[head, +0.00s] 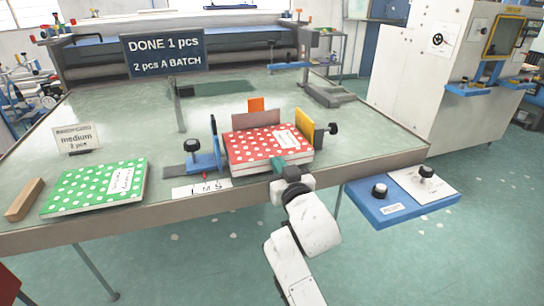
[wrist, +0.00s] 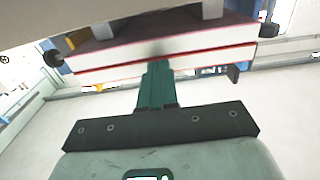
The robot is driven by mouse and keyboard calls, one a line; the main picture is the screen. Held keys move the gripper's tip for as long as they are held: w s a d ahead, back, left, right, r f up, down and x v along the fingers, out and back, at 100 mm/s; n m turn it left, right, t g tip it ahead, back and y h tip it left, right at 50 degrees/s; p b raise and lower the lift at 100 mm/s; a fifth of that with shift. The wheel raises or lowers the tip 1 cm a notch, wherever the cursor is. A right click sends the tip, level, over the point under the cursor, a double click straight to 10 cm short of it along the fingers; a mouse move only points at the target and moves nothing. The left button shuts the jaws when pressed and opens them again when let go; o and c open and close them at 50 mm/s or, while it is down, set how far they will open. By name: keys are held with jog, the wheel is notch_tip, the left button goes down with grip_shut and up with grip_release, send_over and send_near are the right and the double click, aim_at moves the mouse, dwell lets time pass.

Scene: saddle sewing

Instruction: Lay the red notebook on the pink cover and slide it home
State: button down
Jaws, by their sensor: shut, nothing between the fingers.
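The red notebook (head: 268,146) with white dots and a white label lies flat in a fixture near the table's front edge. It sits between a blue jaw (head: 205,160) on the left and a yellow stop (head: 304,124) on the right. In the wrist view its pale page edge (wrist: 200,61) shows between red lines.
A green dotted notebook (head: 97,187) and a wooden block (head: 24,200) lie at the left. A reddish-grey plate (head: 256,118) and an orange tab (head: 256,104) stand behind the red notebook. A sign (head: 163,53) reads DONE 1 pcs. A blue knob panel (head: 402,203) is at right.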

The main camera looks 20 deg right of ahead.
jog(key=shift+s+p, duration=0.9)
jog(key=shift+s, duration=2.1)
